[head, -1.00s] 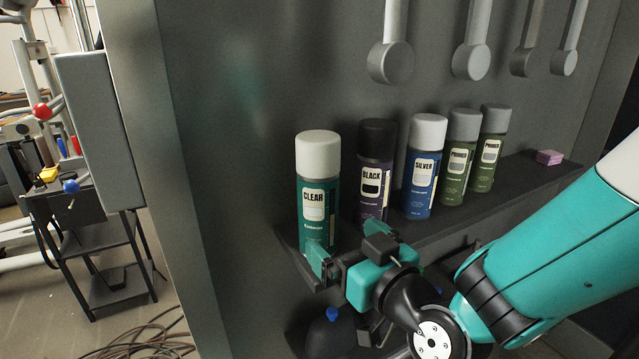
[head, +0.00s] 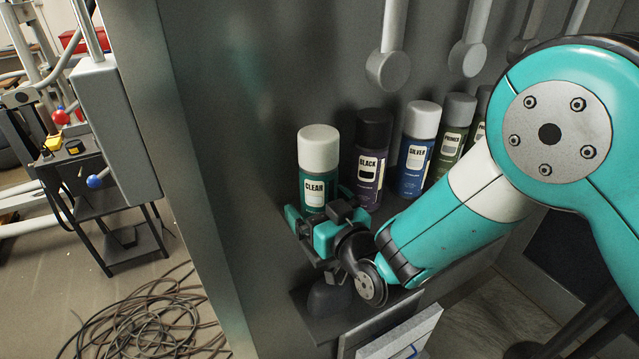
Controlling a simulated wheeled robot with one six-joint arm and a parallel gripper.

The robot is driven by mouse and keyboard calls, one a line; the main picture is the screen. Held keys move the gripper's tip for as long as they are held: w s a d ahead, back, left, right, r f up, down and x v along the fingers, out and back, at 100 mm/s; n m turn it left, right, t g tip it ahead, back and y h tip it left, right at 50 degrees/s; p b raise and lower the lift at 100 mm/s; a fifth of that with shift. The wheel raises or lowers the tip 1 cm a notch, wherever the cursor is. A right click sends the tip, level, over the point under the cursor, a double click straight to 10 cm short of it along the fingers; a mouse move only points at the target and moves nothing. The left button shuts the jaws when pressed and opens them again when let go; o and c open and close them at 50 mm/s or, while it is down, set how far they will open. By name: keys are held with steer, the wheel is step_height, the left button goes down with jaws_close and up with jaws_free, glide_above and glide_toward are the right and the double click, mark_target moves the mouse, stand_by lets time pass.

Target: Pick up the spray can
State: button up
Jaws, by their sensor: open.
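Several spray cans stand upright in a row on a dark shelf. The CLEAR can (head: 318,160), teal with a pale cap, is at the left end. To its right are the BLACK can (head: 372,160), the blue SILVER can (head: 418,150) and a green PRIMER can (head: 452,138).
Grey round-ended tools (head: 388,68) hang on the panel above the cans. A lower ledge with a dark object (head: 328,298) is below my gripper. Coiled cables (head: 150,320) lie on the floor at left, near a black stand (head: 125,235).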

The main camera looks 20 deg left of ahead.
steer(key=c, duration=1)
steer(key=shift+c, duration=0.4)
steer(key=shift+r, duration=0.1)
steer(key=shift+r, duration=0.55)
steer(key=b+v, duration=1.8)
steer(key=b, duration=0.2)
steer(key=shift+r, duration=0.15)
